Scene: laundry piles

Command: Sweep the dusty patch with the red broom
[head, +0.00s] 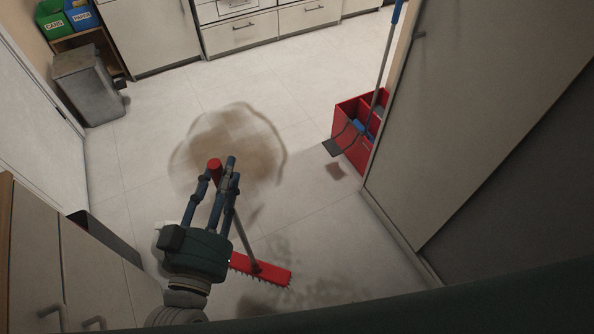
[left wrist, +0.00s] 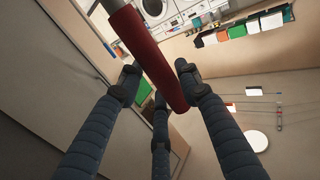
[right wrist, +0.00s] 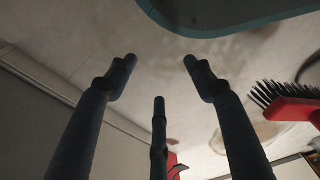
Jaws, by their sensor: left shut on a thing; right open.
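The red broom's wide head (head: 262,270) is low over or on the floor, at the near edge of a grey, speckled dusty patch (head: 312,284); contact is unclear. Its grey handle slants up to my left gripper (head: 224,168), which is shut around it. The red grip end (head: 214,166) sticks out above the fingers and also shows in the left wrist view (left wrist: 152,58). My right gripper (right wrist: 158,68) is open and empty in the right wrist view, with the broom head's red back and dark bristles (right wrist: 290,108) to its right.
A red caddy (head: 349,122) with a blue-handled tool stands by the right cabinet (head: 480,90). A grey bin (head: 88,85) is at left. Tiles between are clear.

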